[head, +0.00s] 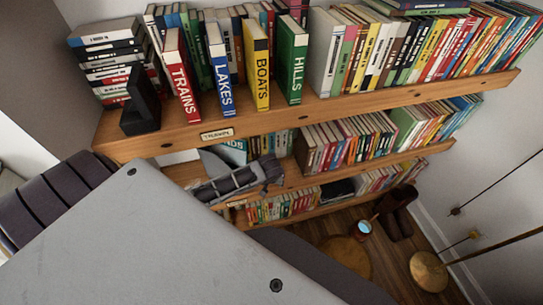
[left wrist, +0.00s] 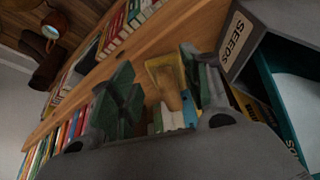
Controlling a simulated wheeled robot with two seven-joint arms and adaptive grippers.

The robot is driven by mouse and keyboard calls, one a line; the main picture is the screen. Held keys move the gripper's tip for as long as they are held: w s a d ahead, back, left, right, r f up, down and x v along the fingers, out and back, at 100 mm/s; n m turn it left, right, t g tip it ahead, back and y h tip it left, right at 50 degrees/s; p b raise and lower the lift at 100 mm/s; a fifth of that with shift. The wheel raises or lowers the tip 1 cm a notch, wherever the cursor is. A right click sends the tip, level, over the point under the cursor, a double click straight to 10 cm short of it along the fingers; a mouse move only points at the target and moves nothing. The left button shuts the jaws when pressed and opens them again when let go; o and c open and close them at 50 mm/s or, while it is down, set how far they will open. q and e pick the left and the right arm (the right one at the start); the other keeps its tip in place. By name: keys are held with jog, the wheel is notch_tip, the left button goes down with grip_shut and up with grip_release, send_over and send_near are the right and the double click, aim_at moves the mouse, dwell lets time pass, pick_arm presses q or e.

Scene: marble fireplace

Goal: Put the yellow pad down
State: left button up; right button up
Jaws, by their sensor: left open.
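In the left wrist view, a dull yellow block (left wrist: 163,72), which looks like the yellow pad, is at the wooden shelf. It lies between the two dark green fingers of my left gripper (left wrist: 160,90). The fingers are spread, with a visible gap on at least one side; I cannot tell whether either touches the pad. In the head view my left gripper (head: 270,168) reaches in at the middle shelf (head: 290,178), and I cannot make out the pad there. My right gripper is not in view.
Books fill much of the shelves. A grey box marked SEEDS (left wrist: 236,42) stands close beside the left gripper. Upright books TRAINS (head: 181,82), LAKES (head: 220,75), BOATS (head: 257,70) and HILLS (head: 293,60) and a black bookend (head: 140,105) stand on the top shelf.

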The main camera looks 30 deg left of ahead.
pick_arm(q)
jog(key=shift+s+d, duration=0.45)
jog(key=shift+s, duration=0.4)
jog(key=shift+s+d, duration=0.4)
jog(key=shift+s, duration=0.4)
jog(key=w+d+f+m+t+h, duration=0.2)
jog(key=w+d+m+t+h, duration=0.15)
jog(key=w+d, duration=0.3)
jog(key=s+a+f+m+g, duration=0.1)
jog(key=s+f, duration=0.4)
jog(key=f, duration=0.5)
jog(key=s+a+f+m+g, duration=0.15)
jog(key=s+f, duration=0.25)
jog(key=f, duration=0.5)
jog(key=s+f+g, duration=0.1)
jog(key=s+f, duration=0.5)
jog(key=s, duration=0.5)
jog(key=s+a+f+m+g+y, duration=0.1)
jog(key=s+f, duration=0.6)
jog(key=s, duration=0.4)
jog(key=s+a+f+g, duration=0.1)
jog(key=s+f+g, duration=0.1)
jog(key=s+f, duration=0.5)
jog(key=s, duration=0.4)
jog(key=shift+s+a+m, duration=0.15)
jog(key=shift+s+m, duration=0.2)
jog(key=shift+m, duration=0.05)
jog(key=shift+w+r+y, duration=0.1)
jog(key=shift+y, duration=0.15)
